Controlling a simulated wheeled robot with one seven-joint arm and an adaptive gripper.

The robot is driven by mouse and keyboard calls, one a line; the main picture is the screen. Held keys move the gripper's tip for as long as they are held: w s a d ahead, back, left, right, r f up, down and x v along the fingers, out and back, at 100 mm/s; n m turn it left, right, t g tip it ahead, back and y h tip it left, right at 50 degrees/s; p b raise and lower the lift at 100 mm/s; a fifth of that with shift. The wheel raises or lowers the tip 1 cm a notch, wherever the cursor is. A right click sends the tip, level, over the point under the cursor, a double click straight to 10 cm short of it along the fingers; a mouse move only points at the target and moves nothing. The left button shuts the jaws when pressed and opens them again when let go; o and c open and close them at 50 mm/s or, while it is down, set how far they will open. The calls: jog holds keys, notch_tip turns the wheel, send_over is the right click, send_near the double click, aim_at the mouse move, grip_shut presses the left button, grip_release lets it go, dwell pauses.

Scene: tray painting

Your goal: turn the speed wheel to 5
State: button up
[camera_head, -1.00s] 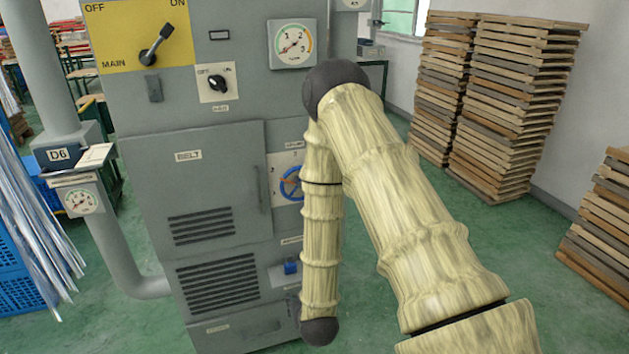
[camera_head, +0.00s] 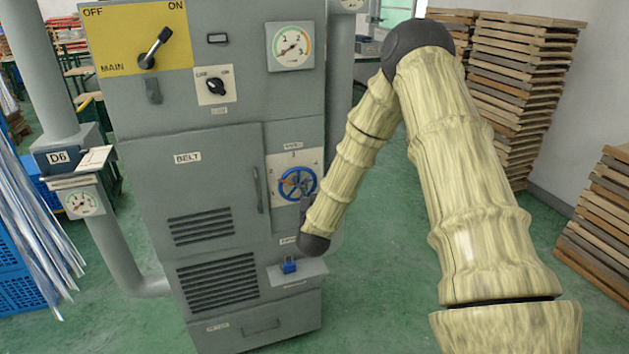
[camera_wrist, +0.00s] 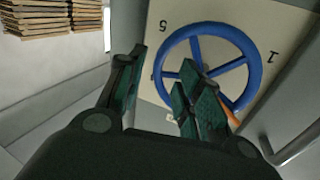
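The speed wheel (camera_head: 297,183) is a blue spoked handwheel on a pale plate (camera_head: 284,160) on the grey machine's front. In the wrist view the wheel (camera_wrist: 196,50) fills the upper middle, with an upside-down 5 at its upper left and a 1 at its right on the plate (camera_wrist: 281,28). An orange pointer (camera_wrist: 232,119) shows at the wheel's lower right, partly hidden. My gripper (camera_wrist: 163,60) is open, its fingers apart. The right finger overlaps the wheel's lower part in the picture; I cannot tell whether it touches. The left finger is outside the rim.
A round gauge (camera_head: 291,46) sits above the wheel. Stacked wooden trays (camera_head: 520,90) stand to the right. Green floor is clear between.

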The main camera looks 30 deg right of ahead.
aim_at(314, 183)
jog(key=shift+p+x, duration=0.45)
jog(key=shift+x, duration=2)
grip_shut()
